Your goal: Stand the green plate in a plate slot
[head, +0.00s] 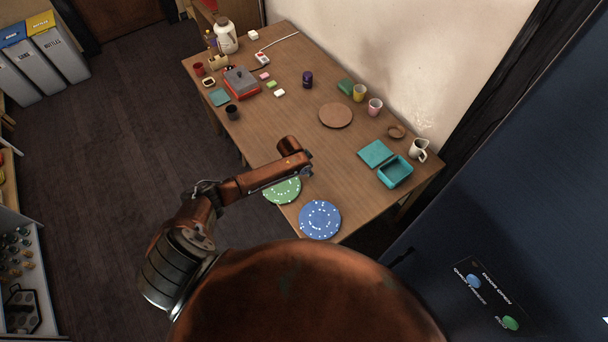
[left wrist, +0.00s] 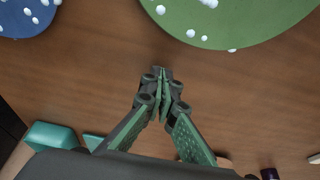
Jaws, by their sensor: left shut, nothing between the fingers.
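The green plate (head: 284,194) with white spots lies flat on the near left edge of the table, partly covered by my left arm in the head view. It also shows at the top of the left wrist view (left wrist: 235,18). My left gripper (head: 308,171) is just beyond the plate, over the table. In the left wrist view its fingertips (left wrist: 162,73) are together and empty, pointing toward the plate's rim with bare wood between. I cannot make out a plate slot in either view. My right gripper is not in view.
A blue spotted plate (head: 320,219) lies beside the green one at the table's near corner. A teal box (head: 396,171), its flat teal lid (head: 376,153) and a white jug (head: 418,149) stand to the right. A brown round board (head: 336,115) lies farther back. Mid-table wood is clear.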

